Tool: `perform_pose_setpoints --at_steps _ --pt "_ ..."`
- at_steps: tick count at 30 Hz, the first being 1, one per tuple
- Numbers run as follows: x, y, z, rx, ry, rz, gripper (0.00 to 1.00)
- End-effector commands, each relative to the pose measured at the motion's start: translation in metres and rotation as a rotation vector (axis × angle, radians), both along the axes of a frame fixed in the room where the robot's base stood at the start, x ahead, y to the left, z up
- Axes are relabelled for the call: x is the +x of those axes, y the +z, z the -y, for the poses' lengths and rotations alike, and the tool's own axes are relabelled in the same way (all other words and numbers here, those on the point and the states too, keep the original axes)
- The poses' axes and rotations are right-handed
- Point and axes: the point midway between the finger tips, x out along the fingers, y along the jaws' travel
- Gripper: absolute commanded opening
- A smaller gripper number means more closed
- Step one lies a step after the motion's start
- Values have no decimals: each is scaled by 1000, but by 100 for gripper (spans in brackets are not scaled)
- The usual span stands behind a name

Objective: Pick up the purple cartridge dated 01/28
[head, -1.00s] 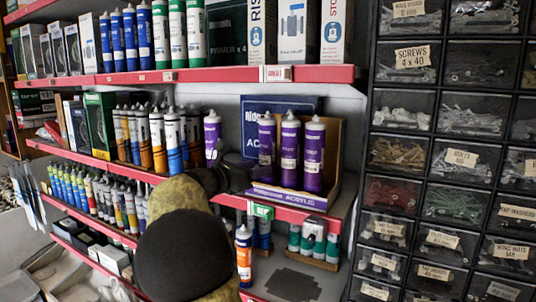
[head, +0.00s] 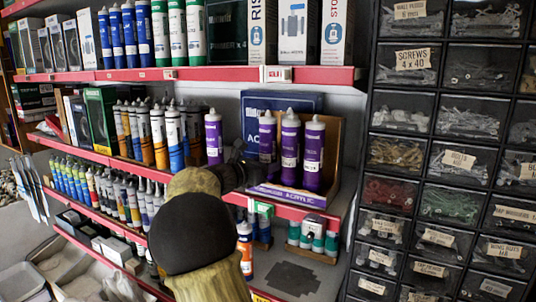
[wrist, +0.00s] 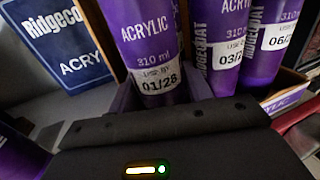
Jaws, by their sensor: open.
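The purple cartridge dated 01/28 (wrist: 155,50) stands upright, large and near, above my gripper's dark body in the wrist view. It appears to be the leftmost of three purple cartridges in the display box, and in the head view (head: 267,135) its lower part is hidden. Next to it on the right stand a purple cartridge reading 03/2-something (wrist: 222,75) and one reading 06/2-something (wrist: 272,55); their last digits are unclear. My gripper (head: 240,168) is open and empty, low in front of the box's left side. Its fingertips are hard to make out.
The display box (head: 290,199) stands on the red-edged shelf (head: 290,212), with a blue box (head: 285,101) behind. A separate purple cartridge (head: 213,140) stands left of my gripper, near several blue and orange ones. Drawers (head: 455,160) fill the right. Another shelf is overhead.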

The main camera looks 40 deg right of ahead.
Motion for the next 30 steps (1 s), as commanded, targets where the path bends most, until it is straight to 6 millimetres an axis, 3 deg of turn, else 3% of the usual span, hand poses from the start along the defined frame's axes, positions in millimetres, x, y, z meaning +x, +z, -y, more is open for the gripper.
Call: perform_pose_setpoints --at_steps 7,14,26,30 --pt "0 0 0 0 0 0 48" --pt "0 2 0 -2 0 1 5" --pt "0 4 -3 -3 0 4 5" --pt "0 20 -4 -3 0 7 5"
